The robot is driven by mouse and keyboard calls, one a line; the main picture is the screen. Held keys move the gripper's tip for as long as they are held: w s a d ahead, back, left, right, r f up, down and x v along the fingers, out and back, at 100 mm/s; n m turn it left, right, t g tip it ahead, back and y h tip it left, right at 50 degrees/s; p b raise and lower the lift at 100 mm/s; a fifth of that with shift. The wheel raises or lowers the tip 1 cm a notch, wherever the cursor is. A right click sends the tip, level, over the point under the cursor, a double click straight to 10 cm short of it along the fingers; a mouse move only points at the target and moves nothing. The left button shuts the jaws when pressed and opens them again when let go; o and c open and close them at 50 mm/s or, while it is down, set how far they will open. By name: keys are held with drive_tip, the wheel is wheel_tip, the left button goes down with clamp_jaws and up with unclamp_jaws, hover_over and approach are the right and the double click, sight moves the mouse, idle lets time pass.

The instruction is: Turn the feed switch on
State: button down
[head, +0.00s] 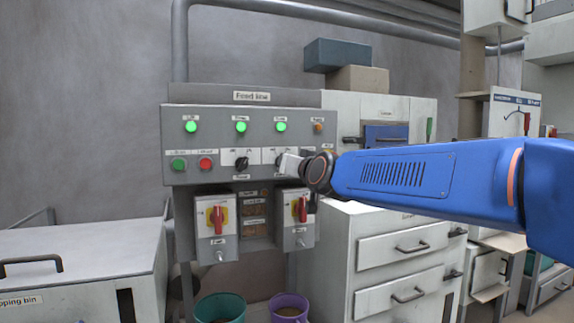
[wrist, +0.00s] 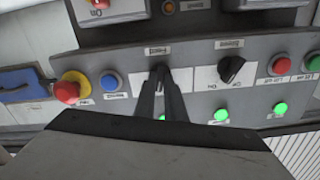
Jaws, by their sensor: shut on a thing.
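The feed line panel (head: 222,140) is a grey control box on the wall side in the head view. The feed switch (wrist: 160,70) is a small black rotary knob on a white plate in the wrist view, with a label reading like "Feed" beside it. My gripper (wrist: 161,92) is shut on this knob, with one dark finger on each side. In the head view my gripper (head: 281,162) reaches in from the right and hides most of the knob. Which way the knob points cannot be made out.
A similar black knob (wrist: 231,68) is beside it. A blue button (wrist: 110,82) and a red emergency stop (wrist: 67,88) are on the other side. Three green lamps (head: 240,127) are lit above; an orange lamp (head: 318,128) is at right. Red-handled switches (head: 217,219) hang below.

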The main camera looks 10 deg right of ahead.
drive_tip(key=shift+m, duration=1.6)
drive_tip(key=c, duration=1.8)
unclamp_jaws()
drive_tip(key=v, duration=1.7)
drive_tip(key=shift+s+d, duration=0.1)
drive_tip(key=shift+s, duration=0.1)
